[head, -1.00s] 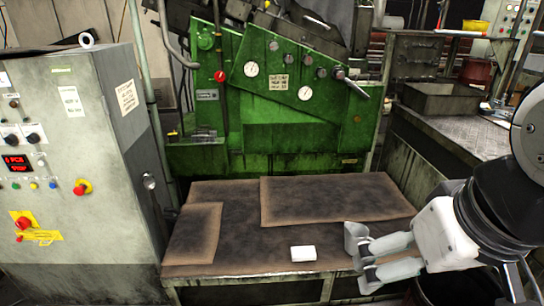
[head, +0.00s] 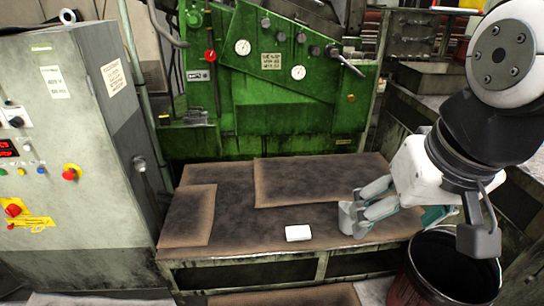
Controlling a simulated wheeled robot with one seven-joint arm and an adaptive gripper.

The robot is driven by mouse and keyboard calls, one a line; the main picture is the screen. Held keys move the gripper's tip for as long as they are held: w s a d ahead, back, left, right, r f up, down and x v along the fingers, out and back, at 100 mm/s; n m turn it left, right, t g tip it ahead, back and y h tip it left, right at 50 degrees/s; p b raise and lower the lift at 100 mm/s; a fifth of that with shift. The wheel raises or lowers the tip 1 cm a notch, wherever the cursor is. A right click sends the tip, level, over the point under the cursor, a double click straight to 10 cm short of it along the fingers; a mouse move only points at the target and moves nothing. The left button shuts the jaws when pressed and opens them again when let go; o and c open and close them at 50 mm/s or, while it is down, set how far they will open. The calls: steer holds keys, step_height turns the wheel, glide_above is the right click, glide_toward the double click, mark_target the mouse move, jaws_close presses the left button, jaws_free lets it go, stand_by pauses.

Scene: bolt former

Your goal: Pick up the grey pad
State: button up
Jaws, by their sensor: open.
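A small pale block (head: 298,233), nearly white, lies flat near the front edge of the brown-stained bench top (head: 262,222). It is the only loose pad-like piece I see and looks like the grey pad. My gripper (head: 352,219) is right of the block, with its fingers pointing left towards it. The fingers are open and empty, and a gap separates them from the block. The gripper's height above the bench is hard to tell.
Flat brown mats (head: 315,181) lie on the bench. A green machine (head: 250,110) stands behind it and a grey control cabinet (head: 80,180) at the left. A dark bucket (head: 408,280) stands at the front right, below my arm. The bench around the block is clear.

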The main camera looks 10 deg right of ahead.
steer(key=w+f+m+g+b, duration=0.1)
steer(key=w+f+m+b, duration=0.2)
steer(key=w, duration=0.6)
steer(key=w+f+m+b, duration=0.2)
steer(key=w+f+b, duration=0.2)
steer(key=w, duration=0.6)
steer(key=m+g+b, duration=0.3)
steer(key=m+b, duration=0.9)
steer(key=b, duration=0.3)
glide_above(299, 231)
steer(key=f, duration=4.7)
steer(key=shift+s+d+f, duration=0.2)
steer(key=shift+d+f, duration=0.15)
steer(key=shift+w+a+f+b, duration=0.15)
steer(key=shift+f+b, duration=0.4)
steer(key=shift+f, duration=1)
steer(key=shift+w+a+f+b, duration=0.15)
steer(key=shift+f+b, duration=0.35)
steer(key=shift+f, duration=1)
steer(key=shift+s, duration=0.15)
steer(key=c, duration=1)
